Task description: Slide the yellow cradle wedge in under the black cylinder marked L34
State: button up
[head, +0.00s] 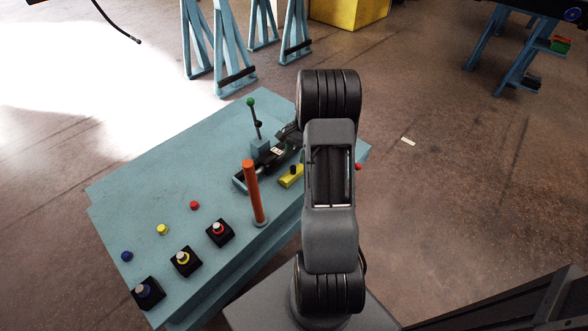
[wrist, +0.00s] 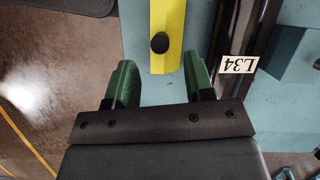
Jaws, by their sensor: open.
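The yellow cradle wedge (head: 290,177), with a black knob on top, lies on the blue bench just in front of the black cylinder (head: 266,160). A gap shows between wedge and cylinder in the wrist view. There the wedge (wrist: 168,22) is at the top centre and its knob (wrist: 159,43) lies just beyond my fingertips. My gripper (wrist: 160,72) is open and empty, its green fingers apart with bare bench between them. The white L34 label (wrist: 238,65) is upside down on the dark cylinder, right of my right finger. My arm hides part of the cylinder in the head view.
An orange post (head: 254,192) stands upright near the wedge. A green-knobbed lever (head: 255,120) rises behind the cylinder. Black blocks with coloured fittings, such as the red one (head: 220,232), stand along the bench's front-left part. The bench's left rear (head: 160,170) is clear.

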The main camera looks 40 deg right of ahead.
aim_at(293, 166)
jog(key=shift+b+x, duration=0.55)
jog(key=shift+x, duration=2.1)
jog(key=shift+c, duration=0.3)
jog(key=shift+w, duration=0.1)
grip_shut()
